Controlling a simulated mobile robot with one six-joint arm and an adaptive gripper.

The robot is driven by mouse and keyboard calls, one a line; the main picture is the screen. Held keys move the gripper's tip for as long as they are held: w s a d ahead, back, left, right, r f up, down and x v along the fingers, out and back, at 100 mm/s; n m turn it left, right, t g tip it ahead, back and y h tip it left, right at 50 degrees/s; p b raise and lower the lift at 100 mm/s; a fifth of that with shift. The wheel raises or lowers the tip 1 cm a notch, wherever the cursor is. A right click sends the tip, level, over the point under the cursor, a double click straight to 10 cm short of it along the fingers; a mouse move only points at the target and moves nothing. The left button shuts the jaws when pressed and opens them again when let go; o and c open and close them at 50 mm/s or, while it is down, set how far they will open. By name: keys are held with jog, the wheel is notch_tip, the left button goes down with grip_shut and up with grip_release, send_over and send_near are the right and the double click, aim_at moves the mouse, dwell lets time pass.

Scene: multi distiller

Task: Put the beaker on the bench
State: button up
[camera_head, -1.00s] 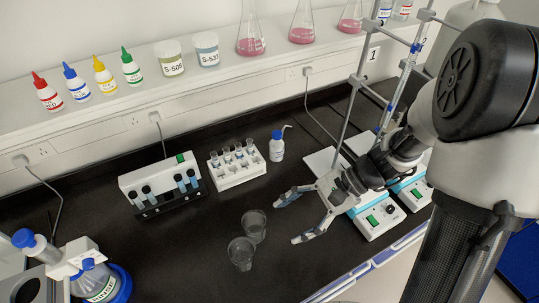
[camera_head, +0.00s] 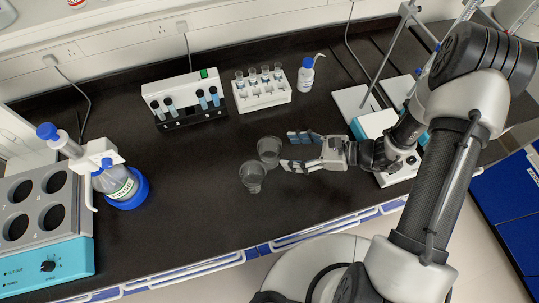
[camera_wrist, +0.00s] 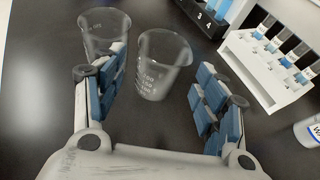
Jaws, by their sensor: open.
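Two clear glass beakers stand upright close together on the black bench (camera_head: 190,225). The farther beaker (camera_head: 269,152) is just in front of my gripper (camera_head: 288,152), and the nearer beaker (camera_head: 252,178) stands beside it, closer to the front edge. My gripper is open and empty, its fingers pointing left in the head view. In the wrist view, the farther beaker (camera_wrist: 165,65) shows in the gap ahead between the fingers (camera_wrist: 160,88), with graduation marks on its wall. The nearer beaker (camera_wrist: 103,28) is at left, partly hidden by the left finger.
Behind the beakers are a white tube rack (camera_head: 262,97), a rack with dark-capped vials (camera_head: 185,97) and a blue-capped bottle (camera_head: 306,75). A blue-based flask (camera_head: 122,185) and a grey block with round wells (camera_head: 40,215) stand left. Bench left of the beakers is clear.

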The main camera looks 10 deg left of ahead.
aim_at(271, 151)
jog(key=x, duration=0.2)
jog(key=shift+a+f, duration=0.2)
jog(key=shift+a, duration=0.15)
jog(key=x, duration=0.2)
jog(key=b+x, duration=0.1)
jog(key=x, duration=0.1)
jog(key=shift+w+f, duration=0.1)
jog(key=shift+f, duration=0.3)
jog(key=shift+a+f+b, duration=0.1)
jog(key=shift+a+b, duration=0.2)
jog(key=shift+a, duration=0.15)
jog(key=shift+c, duration=0.5)
jog(key=c, duration=0.8)
jog(key=shift+c, duration=0.2)
notch_tip(271, 151, up, 20)
jog(key=p, duration=0.5)
